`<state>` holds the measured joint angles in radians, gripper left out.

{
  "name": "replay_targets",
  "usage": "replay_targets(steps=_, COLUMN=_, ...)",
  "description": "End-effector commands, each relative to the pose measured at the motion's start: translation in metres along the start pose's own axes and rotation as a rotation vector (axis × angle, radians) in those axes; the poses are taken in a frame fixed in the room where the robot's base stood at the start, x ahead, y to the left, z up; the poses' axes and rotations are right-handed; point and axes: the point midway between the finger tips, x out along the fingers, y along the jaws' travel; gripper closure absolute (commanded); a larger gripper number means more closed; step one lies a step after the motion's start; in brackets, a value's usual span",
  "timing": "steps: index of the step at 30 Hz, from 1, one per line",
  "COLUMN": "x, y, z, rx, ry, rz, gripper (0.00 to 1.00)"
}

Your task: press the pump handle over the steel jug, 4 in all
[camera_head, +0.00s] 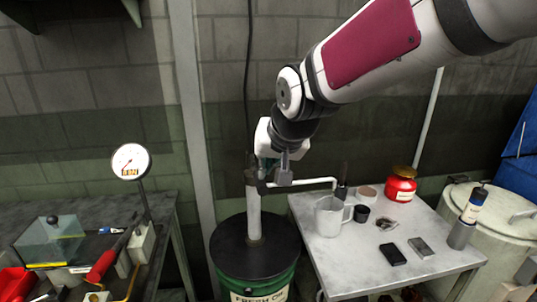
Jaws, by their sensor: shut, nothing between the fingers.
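The pump stands on the black lid of a green drum (262,276) marked with lettering, its pale upright tube (253,212) rising to a dark pump head (251,172). A white spout (310,183) runs right from the head and bends down near the steel jug (329,217). The jug stands upright on the grey table, handle to the right. My gripper (284,180) is shut and empty, pointing down beside the pump head. I cannot tell whether it touches the handle, which the gripper and wrist partly hide.
The right table (435,262) also holds a black cup (361,213), a red tin (401,184), a dark block (392,254) and small parts. A gauge (131,161) stands on the left bench, near a red-handled tool (101,266). A pale drum (508,225) stands far right.

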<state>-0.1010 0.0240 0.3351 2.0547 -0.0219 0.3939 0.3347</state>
Motion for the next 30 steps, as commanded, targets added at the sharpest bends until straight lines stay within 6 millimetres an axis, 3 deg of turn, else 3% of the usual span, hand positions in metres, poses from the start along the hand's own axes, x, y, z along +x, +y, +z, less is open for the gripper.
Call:
replay_targets(steps=1, x=0.01, y=0.003, z=0.008, rx=-0.006, ry=0.022, rz=-0.002, gripper=1.0)
replay_targets(steps=12, x=0.037, y=0.011, z=0.04, rx=-0.025, ry=0.166, rz=-0.023, gripper=1.0)
replay_targets(steps=30, x=0.063, y=0.018, z=0.064, rx=-0.024, ry=0.159, rz=-0.022, gripper=1.0)
